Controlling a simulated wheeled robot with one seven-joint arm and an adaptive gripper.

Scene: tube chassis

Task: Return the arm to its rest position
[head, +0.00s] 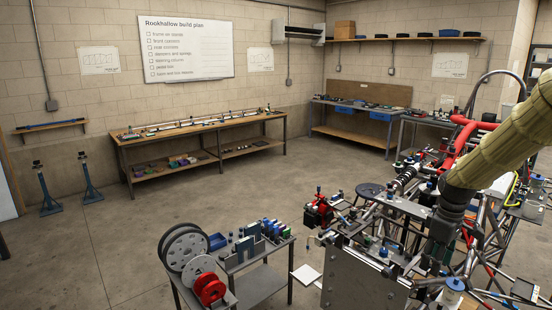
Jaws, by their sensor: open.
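My arm, in an olive padded sleeve, reaches in from the right edge in the head view and slopes down to the left. My dark gripper (438,243) points down at its end, over the tube chassis (489,225). The gripper is open, and I see nothing held in it. Its fingertips are small and dark against the cluttered chassis parts, so I cannot tell whether they touch anything.
Chassis tubes, red padding (468,135) and a metal plate (362,284) crowd the space around my gripper. A small cart (262,283) with wheels and parts stands to the left. A long workbench (200,138) lines the back wall.

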